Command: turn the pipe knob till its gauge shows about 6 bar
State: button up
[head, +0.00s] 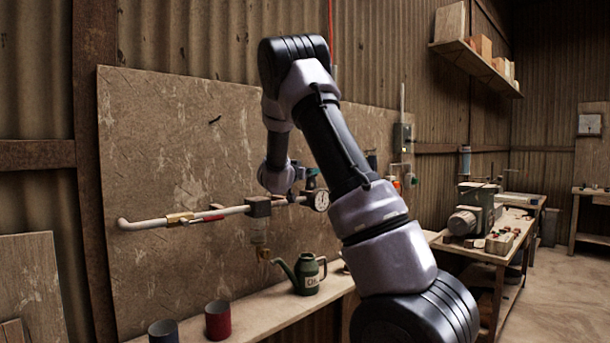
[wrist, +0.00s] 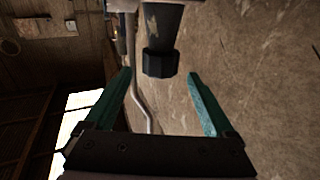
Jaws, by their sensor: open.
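The pipe (head: 180,220) runs along the brown board, with a round white-faced gauge (head: 321,200) on it just right of my gripper (head: 308,180). The gauge's needle is too small to read. In the wrist view, a dark faceted knob (wrist: 160,65) hangs on a dark stem from the top of the picture. My gripper (wrist: 160,74) is open, its two teal fingers one on each side of the knob with gaps, their tips near its lower end. I cannot tell whether they reach around it in depth. In the head view my wrist hides the knob.
A bench below the pipe holds a green oil can (head: 308,275), a red cup (head: 218,320) and a dark cup (head: 163,332). A red-handled valve (head: 205,219) and a block (head: 258,207) sit on the pipe left of my gripper. A workbench (head: 490,246) with a machine stands right.

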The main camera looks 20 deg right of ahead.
jog(key=shift+d+r+n+t+y, duration=0.25)
jog(key=shift+d+y, duration=0.1)
jog(key=shift+d, duration=0.15)
jog(key=shift+d+r+n+t+y, duration=0.15)
jog(key=shift+d+t+y, duration=0.1)
jog(key=shift+d+y, duration=0.15)
jog(key=shift+w+d+r+n+t+y, duration=0.1)
jog(key=shift+d+r+n+t+y, duration=0.25)
jog(key=shift+t+y, duration=0.2)
jog(key=shift+d+r+n+t+y, duration=0.1)
jog(key=shift+d+n+t+y, duration=0.15)
jog(key=shift+n+t+y, duration=0.3)
jog(key=shift+d+r+n+t+y, duration=0.15)
jog(key=shift+d+n+t+y, duration=0.4)
jog(key=shift+n+y, duration=0.45)
jog(key=shift+s+d+r+n+t+y, duration=0.1)
jog(key=shift+s+d+n+t+y, duration=0.15)
jog(key=shift+y, duration=0.5)
jog(key=s+n+y, duration=0.1)
jog(key=n+y, duration=0.1)
jog(key=shift+s+t+y, duration=0.15)
jog(key=shift+t+y, duration=0.15)
jog(key=shift+y, duration=0.1)
jog(key=shift+s+f+n+y, duration=1.45)
jog(key=shift+f+n+y, duration=0.75)
jog(key=shift+y, duration=1.4)
jog(key=shift+n, duration=0.35)
jog(key=x, duration=1)
jog(key=shift+w+r, duration=0.15)
jog(key=shift+w, duration=0.2)
